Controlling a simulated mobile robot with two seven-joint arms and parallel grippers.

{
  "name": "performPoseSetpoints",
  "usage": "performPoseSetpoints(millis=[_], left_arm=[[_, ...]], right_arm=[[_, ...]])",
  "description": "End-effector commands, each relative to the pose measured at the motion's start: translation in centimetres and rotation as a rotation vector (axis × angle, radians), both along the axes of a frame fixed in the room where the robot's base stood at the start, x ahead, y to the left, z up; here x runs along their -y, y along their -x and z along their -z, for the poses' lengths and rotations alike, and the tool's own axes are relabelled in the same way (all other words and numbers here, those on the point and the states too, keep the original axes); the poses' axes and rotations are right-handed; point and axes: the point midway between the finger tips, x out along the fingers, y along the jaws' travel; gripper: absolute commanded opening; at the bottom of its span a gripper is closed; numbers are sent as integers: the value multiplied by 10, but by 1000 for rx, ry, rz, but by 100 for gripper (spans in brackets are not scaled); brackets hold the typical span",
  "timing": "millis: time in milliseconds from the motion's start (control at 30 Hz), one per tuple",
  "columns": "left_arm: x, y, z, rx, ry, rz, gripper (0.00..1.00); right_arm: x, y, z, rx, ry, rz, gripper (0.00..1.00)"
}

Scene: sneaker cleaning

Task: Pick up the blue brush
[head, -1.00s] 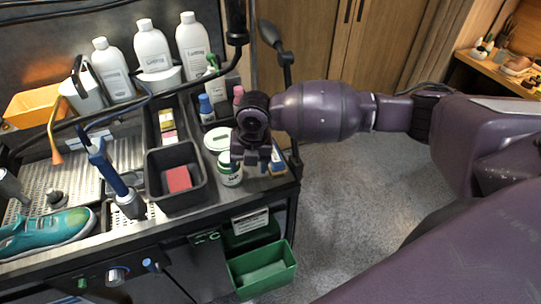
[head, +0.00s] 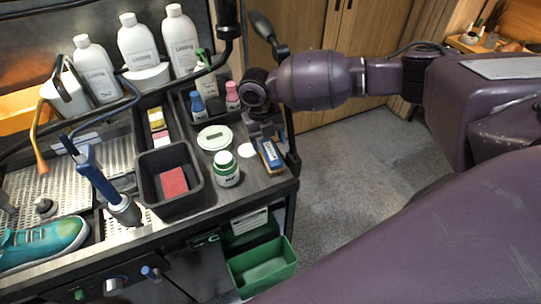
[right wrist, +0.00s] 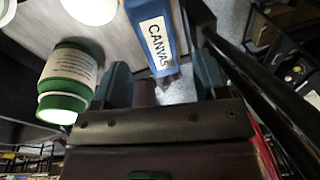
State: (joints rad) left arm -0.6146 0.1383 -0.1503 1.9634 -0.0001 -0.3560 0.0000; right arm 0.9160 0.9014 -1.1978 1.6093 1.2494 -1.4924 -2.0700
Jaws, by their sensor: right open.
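The blue brush (head: 270,154) lies at the right edge of the bench top, a blue block with a pale label. In the right wrist view the blue brush (right wrist: 150,30) shows large, its label reading "CANVAS". My right gripper (head: 264,130) is just behind the brush in the head view. In the right wrist view my right gripper (right wrist: 160,80) is open, with the brush's near end between the lines of its two dark fingers; I cannot tell if they touch it. My left gripper is not in view.
A green-and-white jar (head: 225,168) stands left of the brush, close to the gripper in the right wrist view. A round white-lidded tin (head: 214,138), small bottles (head: 198,107) and a black bin with a red sponge (head: 173,182) are nearby. Open floor lies to the right.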

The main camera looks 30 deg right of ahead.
Motion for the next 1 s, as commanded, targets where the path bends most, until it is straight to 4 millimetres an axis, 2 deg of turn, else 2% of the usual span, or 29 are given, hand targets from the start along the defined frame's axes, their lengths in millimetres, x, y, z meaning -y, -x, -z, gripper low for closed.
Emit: performPoseSetpoints(millis=[400,733,1000], left_arm=[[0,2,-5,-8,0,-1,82],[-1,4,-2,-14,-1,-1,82],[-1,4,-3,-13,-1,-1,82]], right_arm=[[3,5,47,-2,0,1,66],[4,5,53,0,1,1,66],[4,5,53,0,0,1,25]])
